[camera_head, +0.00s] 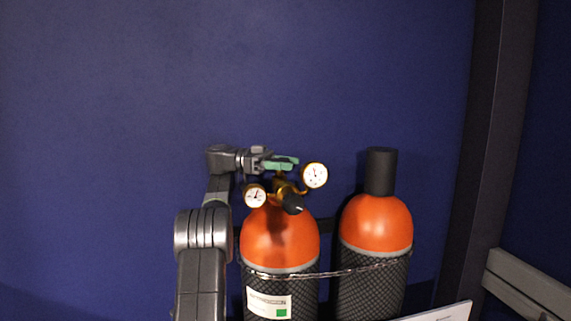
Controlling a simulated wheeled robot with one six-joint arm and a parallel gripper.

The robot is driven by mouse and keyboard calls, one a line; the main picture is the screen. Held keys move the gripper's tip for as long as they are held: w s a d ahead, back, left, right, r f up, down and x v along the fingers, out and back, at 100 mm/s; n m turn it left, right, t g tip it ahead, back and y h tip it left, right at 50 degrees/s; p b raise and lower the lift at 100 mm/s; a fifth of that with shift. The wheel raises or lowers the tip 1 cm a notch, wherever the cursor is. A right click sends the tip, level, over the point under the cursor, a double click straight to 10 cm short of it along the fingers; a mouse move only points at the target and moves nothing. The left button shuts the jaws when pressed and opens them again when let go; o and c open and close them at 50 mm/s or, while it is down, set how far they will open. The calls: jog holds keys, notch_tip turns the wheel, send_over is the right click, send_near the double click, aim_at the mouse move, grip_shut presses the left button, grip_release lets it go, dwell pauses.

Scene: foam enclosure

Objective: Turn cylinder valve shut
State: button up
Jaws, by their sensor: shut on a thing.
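An orange-topped gas cylinder (280,242) stands upright at the bottom centre, its lower body in dark mesh with a white label. On its top sits a brass regulator (285,187) with two round white gauges, one at the right (314,175) and one lower at the left (255,196), and a black knob (293,204). A green valve handle (282,162) is above the regulator. My gripper (268,162) reaches in from the left at the handle's height and is shut on it. The fingertips are small and partly merge with the handle.
A second orange-topped cylinder (376,225) with a black cap (381,171) stands close at the right. A chain (335,273) runs across both cylinders. A dark blue wall (120,120) is behind them, with a dark post (495,130) at the right. The space above is clear.

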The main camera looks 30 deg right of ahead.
jog(key=o, duration=1)
jog(key=shift+c, duration=0.2)
jog(key=shift+b, duration=0.35)
